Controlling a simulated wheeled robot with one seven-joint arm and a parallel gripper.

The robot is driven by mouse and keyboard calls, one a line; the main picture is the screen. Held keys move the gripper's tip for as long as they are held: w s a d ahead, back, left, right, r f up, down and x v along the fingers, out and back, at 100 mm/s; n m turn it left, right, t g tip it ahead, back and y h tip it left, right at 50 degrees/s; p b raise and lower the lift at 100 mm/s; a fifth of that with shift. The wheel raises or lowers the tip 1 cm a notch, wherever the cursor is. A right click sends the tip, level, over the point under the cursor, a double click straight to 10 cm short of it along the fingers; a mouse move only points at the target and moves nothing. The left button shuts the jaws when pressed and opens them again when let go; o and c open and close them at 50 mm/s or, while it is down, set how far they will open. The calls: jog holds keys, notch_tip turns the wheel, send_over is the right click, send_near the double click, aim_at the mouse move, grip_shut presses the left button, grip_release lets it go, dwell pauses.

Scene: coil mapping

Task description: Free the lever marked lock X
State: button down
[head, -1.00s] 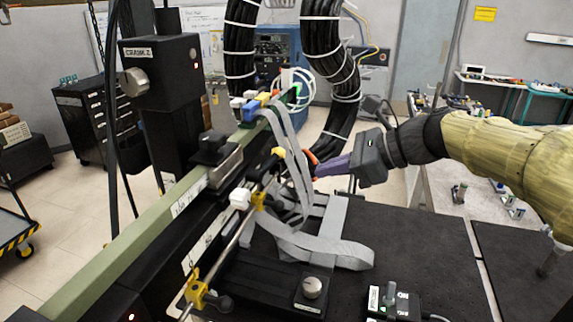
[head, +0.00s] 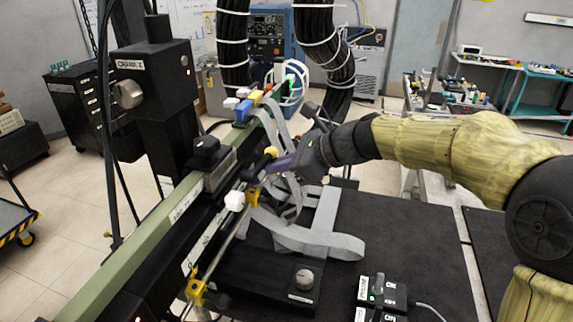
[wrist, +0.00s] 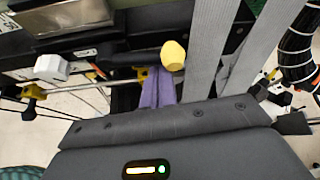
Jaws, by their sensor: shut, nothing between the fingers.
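A yellow round knob (head: 271,152) stands at the black rail assembly, and it also shows in the wrist view (wrist: 173,55). It may be the end of the lock X lever; I cannot read a lock X label. My gripper (head: 279,164) has purple fingers, shut and empty, just right of and below the knob in the head view. In the wrist view the fingertips (wrist: 157,88) are close beside the knob, at its lower left. Whether they touch it or the lever's shaft is unclear.
Grey ribbon straps (head: 300,238) hang beside my gripper and loop onto the black table. A white block (head: 235,200) and a yellow bracket (head: 196,291) sit along the thin rod. The green beam (head: 130,237) runs along the left. Thick black cables (head: 325,60) hang behind.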

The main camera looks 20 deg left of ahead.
jog(key=shift+d+r, duration=0.1)
jog(key=shift+r, duration=0.1)
dwell(0.4)
jog(key=shift+b, duration=0.7)
